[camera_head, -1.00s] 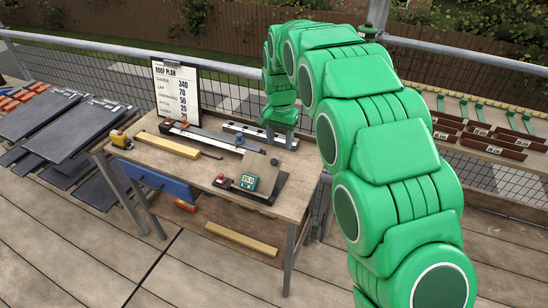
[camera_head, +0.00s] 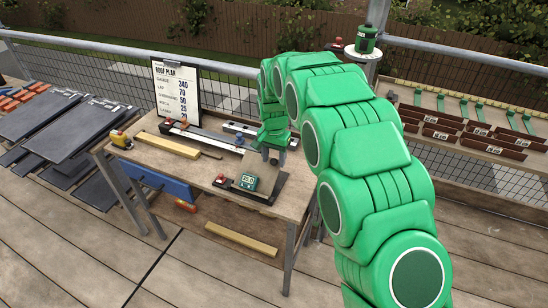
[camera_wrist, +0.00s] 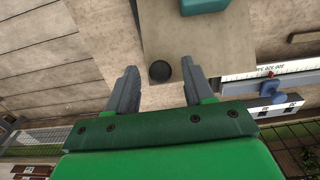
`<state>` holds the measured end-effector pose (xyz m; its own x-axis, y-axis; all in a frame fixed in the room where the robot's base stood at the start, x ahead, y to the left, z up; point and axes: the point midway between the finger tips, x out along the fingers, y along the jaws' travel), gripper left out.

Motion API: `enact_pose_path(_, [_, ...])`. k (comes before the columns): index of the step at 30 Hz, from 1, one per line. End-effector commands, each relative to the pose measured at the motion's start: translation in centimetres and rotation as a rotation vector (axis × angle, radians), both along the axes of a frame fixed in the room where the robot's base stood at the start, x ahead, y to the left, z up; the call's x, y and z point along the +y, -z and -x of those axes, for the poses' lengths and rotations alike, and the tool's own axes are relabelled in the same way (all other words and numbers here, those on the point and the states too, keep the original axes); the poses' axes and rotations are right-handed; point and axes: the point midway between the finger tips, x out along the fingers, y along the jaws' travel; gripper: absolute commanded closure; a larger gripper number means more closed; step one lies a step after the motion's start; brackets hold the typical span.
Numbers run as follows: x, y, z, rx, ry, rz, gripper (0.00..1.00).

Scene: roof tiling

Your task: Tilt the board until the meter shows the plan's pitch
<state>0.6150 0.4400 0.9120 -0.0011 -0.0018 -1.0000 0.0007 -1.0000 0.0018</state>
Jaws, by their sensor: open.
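The small board (camera_head: 257,162) stands tilted on a dark base at the workbench's right end. The green meter (camera_head: 249,181) sits on it; its digits are small and look like 25 or 26. The roof plan (camera_head: 178,92) stands at the bench's back, and its pitch line seems to read 25. My gripper (camera_head: 274,154) is at the board's upper edge. In the wrist view my gripper (camera_wrist: 160,68) is open, its fingers on either side of a dark round knob (camera_wrist: 160,71) on the board (camera_wrist: 215,42). I see no contact with the knob. The meter (camera_wrist: 203,5) is cut off at the top.
Slates (camera_head: 80,135) lie left. A railing runs behind.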

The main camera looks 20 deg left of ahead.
Motion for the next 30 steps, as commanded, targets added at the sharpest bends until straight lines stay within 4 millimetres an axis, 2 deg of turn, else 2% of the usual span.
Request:
enact_pose_path(8, [0.01,0.21,-0.03,-0.001,0.0,-0.001,0.48])
enact_pose_path(18, [0.0,0.21,-0.04,-0.001,0.001,-0.001,1.0])
enact_pose_path(30, [-0.04,0.33,-0.17,0.01,0.002,-0.001,1.0])
